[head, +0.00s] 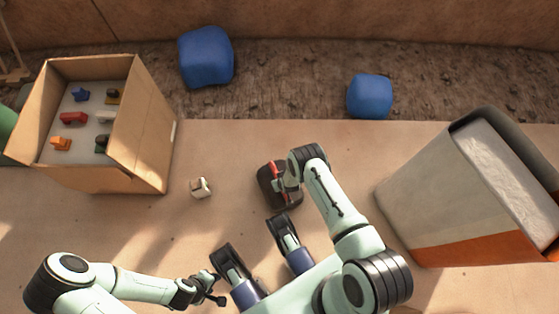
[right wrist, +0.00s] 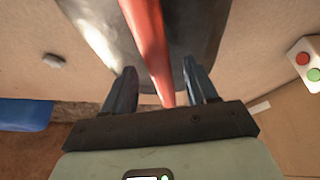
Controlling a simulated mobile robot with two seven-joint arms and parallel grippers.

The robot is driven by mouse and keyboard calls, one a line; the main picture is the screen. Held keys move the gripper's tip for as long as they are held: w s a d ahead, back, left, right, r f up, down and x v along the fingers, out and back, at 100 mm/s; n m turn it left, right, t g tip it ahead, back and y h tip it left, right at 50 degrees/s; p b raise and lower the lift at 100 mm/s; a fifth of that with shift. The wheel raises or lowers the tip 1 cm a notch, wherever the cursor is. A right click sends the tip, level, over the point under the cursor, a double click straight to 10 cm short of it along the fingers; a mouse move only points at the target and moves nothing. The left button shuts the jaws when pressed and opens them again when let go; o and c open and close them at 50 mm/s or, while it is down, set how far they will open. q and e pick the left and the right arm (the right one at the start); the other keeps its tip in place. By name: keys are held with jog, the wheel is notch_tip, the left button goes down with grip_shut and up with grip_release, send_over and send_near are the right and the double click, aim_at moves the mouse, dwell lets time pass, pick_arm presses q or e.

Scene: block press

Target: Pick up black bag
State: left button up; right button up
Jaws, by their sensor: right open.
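The black bag (head: 268,190) lies on the tan surface in the middle of the head view, with a red strip on top. In the right wrist view the dark bag (right wrist: 205,25) fills the top middle. Its red strip (right wrist: 145,35) runs down between the fingers. My right gripper (right wrist: 159,68) is open, one finger on each side of the strip. In the head view my right gripper (head: 283,180) is over the bag and hides part of it. My left gripper (head: 212,289) is low at the left, away from the bag; its jaw state is unclear.
A small white box (head: 201,187) with red and green buttons (right wrist: 308,66) stands left of the bag. An open cardboard box (head: 150,130) with small coloured pieces is at the left. A large grey-and-orange bin (head: 430,190) is at the right. Blue lumps (head: 206,57) lie behind.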

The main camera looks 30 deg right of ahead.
jog(key=shift+f, duration=0.15)
grip_shut()
jog(key=shift+w, duration=0.1)
dwell(1.4)
